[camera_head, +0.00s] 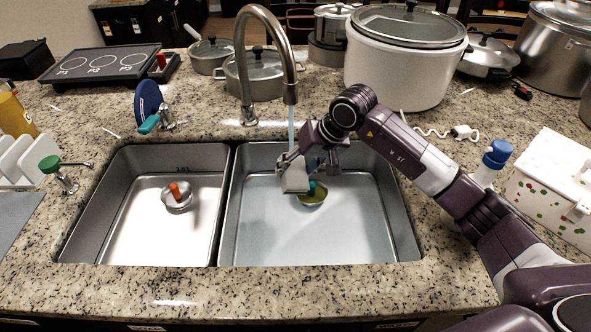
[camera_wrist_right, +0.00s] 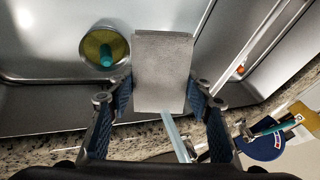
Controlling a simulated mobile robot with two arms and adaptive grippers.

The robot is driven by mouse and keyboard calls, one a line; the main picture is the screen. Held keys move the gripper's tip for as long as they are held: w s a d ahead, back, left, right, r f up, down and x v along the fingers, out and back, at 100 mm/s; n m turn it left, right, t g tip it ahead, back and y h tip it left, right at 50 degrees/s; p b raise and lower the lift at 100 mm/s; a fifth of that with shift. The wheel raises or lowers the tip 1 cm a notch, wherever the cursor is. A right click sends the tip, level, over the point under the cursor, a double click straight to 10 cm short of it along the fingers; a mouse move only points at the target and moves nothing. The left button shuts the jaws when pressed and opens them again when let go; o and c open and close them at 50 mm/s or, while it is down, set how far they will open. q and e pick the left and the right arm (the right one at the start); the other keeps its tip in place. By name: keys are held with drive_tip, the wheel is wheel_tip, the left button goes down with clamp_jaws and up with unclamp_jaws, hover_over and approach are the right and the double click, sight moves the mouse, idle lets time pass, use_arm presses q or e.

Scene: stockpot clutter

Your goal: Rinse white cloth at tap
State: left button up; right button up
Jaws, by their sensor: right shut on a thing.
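The white cloth (camera_head: 294,178) looks like a flat, greyish-white rectangle hanging over the right sink basin. It also shows between my fingers in the wrist view (camera_wrist_right: 163,70). My right gripper (camera_head: 308,160) is shut on it, with a blue-padded finger on each side. The tap (camera_head: 268,35) arches above the basin. A thin pale water stream (camera_head: 291,125) falls from its spout toward the gripper and cloth. In the wrist view the stream (camera_wrist_right: 176,138) meets the cloth's near edge. Where the water lands is partly hidden in the head view. My left gripper is not in view.
The right basin (camera_head: 335,235) has a yellow-green drain with a teal knob (camera_head: 313,192) below the cloth. The left basin (camera_head: 140,225) holds a drain with an orange knob (camera_head: 176,192). A tap handle (camera_head: 150,122) is left of the spout. Pots (camera_head: 262,78) crowd the back counter.

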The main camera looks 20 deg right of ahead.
drive_tip(key=shift+s, duration=0.15)
drive_tip(key=s+a+b, duration=0.1)
drive_tip(key=s, duration=0.6)
drive_tip(key=shift+s, duration=0.4)
idle(1.2)
drive_tip(key=s+r, duration=0.4)
drive_tip(key=s, duration=0.1)
drive_tip(key=shift+a, duration=0.4)
drive_tip(key=shift+w, duration=0.1)
